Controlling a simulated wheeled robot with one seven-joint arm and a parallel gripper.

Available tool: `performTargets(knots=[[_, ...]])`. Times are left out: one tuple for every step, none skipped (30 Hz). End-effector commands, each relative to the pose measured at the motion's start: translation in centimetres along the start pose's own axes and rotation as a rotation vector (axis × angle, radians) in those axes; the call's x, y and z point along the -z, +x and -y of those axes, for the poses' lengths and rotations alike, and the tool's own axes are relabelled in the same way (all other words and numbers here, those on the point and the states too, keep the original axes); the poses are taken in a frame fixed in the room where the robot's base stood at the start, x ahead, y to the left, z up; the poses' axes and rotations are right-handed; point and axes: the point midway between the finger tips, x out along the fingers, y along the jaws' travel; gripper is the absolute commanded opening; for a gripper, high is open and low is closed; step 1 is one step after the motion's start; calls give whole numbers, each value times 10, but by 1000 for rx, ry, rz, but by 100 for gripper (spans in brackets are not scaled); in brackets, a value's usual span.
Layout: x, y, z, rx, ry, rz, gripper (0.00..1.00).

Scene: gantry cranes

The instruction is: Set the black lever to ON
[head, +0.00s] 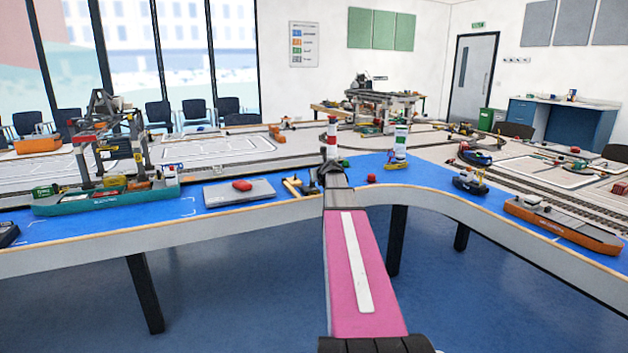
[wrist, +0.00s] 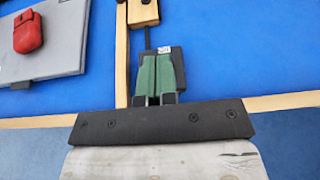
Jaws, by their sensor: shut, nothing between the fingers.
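The black lever seems to be the thin dark rod (wrist: 148,38) that runs down from a wooden block (wrist: 143,12) in the wrist view. Its lower end is hidden behind my gripper. My gripper (wrist: 158,98), with green fingers, is shut and empty, just below the rod in the picture. I cannot tell whether they touch. A black piece with a small white label (wrist: 163,49) lies beside the fingers; its lettering is unreadable. In the head view my gripper (head: 331,172) is over the blue table edge, right of the wooden pieces (head: 299,187). The lever's setting is unclear.
A grey slab (head: 238,194) with a red mouse-like object (head: 242,185) lies to the left. A green ship (head: 105,199) under a gantry crane is farther left. A red-and-white tower (head: 332,137) stands behind my gripper.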

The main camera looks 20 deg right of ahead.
Motion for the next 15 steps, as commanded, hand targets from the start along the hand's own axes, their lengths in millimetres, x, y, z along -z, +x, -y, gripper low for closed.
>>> performTargets(knots=[[-4,3,1,0,0,0,0],[-6,4,1,0,0,0,0],[-8,6,1,0,0,0,0],[-10,8,1,0,0,0,0],[-11,9,1,0,-1,0,0],[-13,11,1,0,-1,0,0],[-15,13,1,0,-1,0,0],[-16,14,1,-1,-1,0,0],[-18,16,1,-1,-1,0,0],[-19,18,1,-1,-1,0,0],[-20,19,1,-1,-1,0,0],[-22,21,1,0,-1,0,0],[-23,23,1,0,0,1,0],[-24,24,1,0,0,0,0],[-23,23,1,0,0,0,0]])
